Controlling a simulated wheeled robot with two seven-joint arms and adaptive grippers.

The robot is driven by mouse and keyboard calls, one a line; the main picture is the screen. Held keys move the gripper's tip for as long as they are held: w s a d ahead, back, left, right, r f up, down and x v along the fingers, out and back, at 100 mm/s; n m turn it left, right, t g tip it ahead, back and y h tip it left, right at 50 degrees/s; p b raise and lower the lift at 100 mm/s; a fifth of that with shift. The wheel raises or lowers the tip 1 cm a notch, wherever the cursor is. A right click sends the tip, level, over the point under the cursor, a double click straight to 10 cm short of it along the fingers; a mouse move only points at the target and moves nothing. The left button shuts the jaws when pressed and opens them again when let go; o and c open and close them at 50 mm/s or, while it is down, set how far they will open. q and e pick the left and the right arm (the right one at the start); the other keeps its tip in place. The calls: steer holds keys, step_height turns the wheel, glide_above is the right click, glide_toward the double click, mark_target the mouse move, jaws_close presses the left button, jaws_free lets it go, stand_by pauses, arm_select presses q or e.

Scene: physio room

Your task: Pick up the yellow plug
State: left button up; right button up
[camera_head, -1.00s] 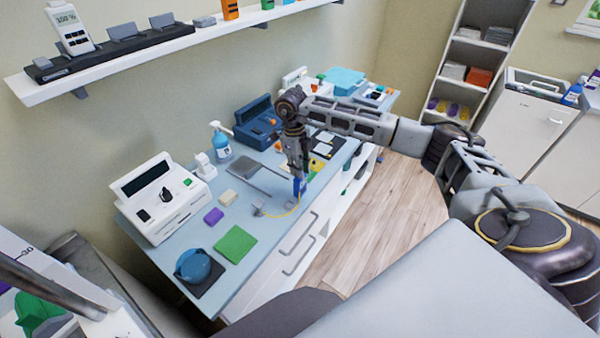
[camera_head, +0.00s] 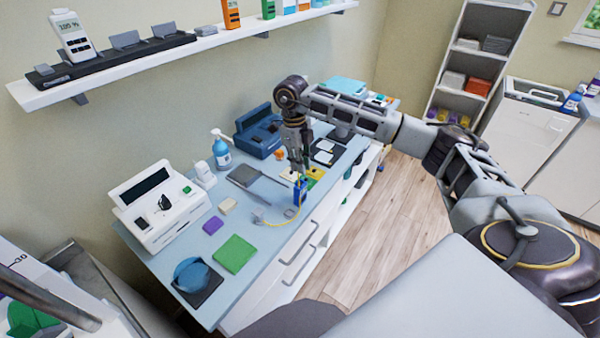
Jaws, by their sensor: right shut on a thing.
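My right gripper (camera_head: 298,171) reaches down over the front edge of the blue-topped counter. It is shut on a small yellow piece that looks like the yellow plug (camera_head: 298,179). The plug is just above a small upright blue block (camera_head: 300,193). I cannot tell whether the plug and the block still touch. A thin yellow cord (camera_head: 293,212) curves from near the block to a small grey piece (camera_head: 258,214) on the counter. The fingers hide part of the plug. My left gripper is not in view.
The counter (camera_head: 262,268) also holds a white device (camera_head: 160,205), a blue device (camera_head: 258,130), a pump bottle (camera_head: 221,150), a grey tray (camera_head: 257,183), a green pad (camera_head: 234,253) and a round blue item (camera_head: 191,273). A wall shelf (camera_head: 100,82) runs above. Floor at right is clear.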

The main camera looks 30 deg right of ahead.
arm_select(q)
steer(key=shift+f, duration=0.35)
arm_select(e)
steer(key=shift+r, duration=2.3)
steer(key=shift+f, duration=0.2)
